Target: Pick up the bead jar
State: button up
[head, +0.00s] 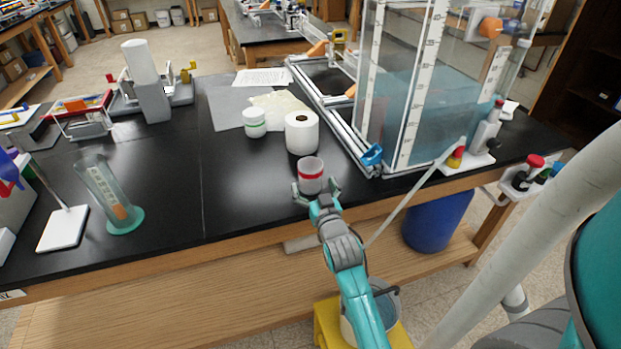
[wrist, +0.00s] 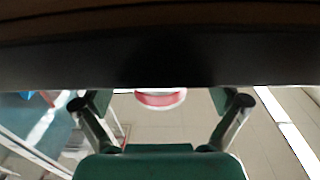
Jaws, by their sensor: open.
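A small clear jar with a red band (head: 310,176), which looks like the bead jar, stands upright on the black bench top near its front edge. It also shows in the wrist view (wrist: 160,98), partly cut off by a dark area. My gripper (head: 317,188) is open, with one finger on each side of the jar in the head view. In the wrist view the open fingers (wrist: 160,106) are spread wide, with visible gaps to the jar. I cannot tell whether the jar has reached fully between the fingertips. Its contents are not clear.
A paper roll (head: 301,134) stands just behind the jar, and a white jar with a green band (head: 254,122) behind that. A large water tank (head: 402,100) in a metal frame stands to the right. The bench left of the jar is clear up to a tilted glass cylinder (head: 105,195).

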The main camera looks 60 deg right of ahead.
aim_at(308, 169)
jog(key=shift+x, duration=2.15)
jog(key=shift+s+d+r, duration=0.1)
jog(key=shift+r, duration=0.05)
jog(key=c, duration=1.3)
